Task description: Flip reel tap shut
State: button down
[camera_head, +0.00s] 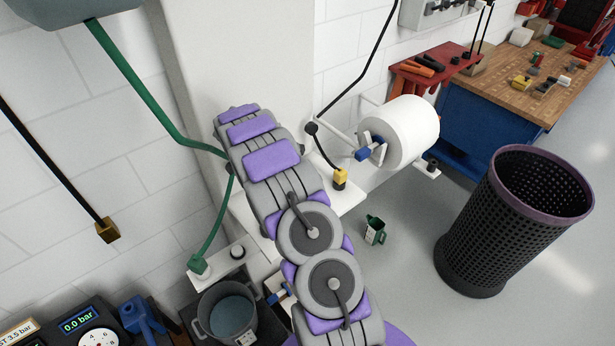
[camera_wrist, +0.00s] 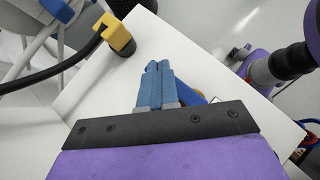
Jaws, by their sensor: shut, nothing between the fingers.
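A white reel or roll (camera_head: 408,130) sits on a white frame by the wall in the head view. A blue part (camera_head: 363,154) shows at its near end; I cannot tell whether it is the reel tap. In the wrist view my gripper (camera_wrist: 155,68) has its two blue fingers together, empty, above a white shelf (camera_wrist: 95,85). A blue piece (camera_wrist: 197,98) shows just behind the fingers, partly hidden; I cannot tell whether they touch. In the head view my arm hides the gripper.
A yellow fitting (camera_head: 340,178) with a black hose stands on the shelf; it also shows in the wrist view (camera_wrist: 118,33). A green hose (camera_head: 150,105) runs behind my arm. A grey bucket (camera_head: 228,312) is at bottom left, a black mesh bin (camera_head: 500,232) at right.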

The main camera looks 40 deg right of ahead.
jog(key=s+a+r, duration=0.1)
jog(key=s+a, duration=0.6)
jog(key=s, duration=0.3)
jog(key=shift+s+a+r+b, duration=0.2)
jog(key=shift+s+b, duration=0.1)
jog(key=shift+s, duration=0.1)
jog(key=s+a+r+m+t+y+b, duration=0.25)
jog(key=s+a+r+m+b, duration=0.4)
jog(key=a, duration=0.45)
jog(key=s+a+m+t+y+b, duration=0.2)
jog(key=s+a+y+b, duration=0.2)
jog(key=s+a, duration=1)
jog(key=shift+a+m, duration=0.25)
jog(key=shift+m, duration=0.1)
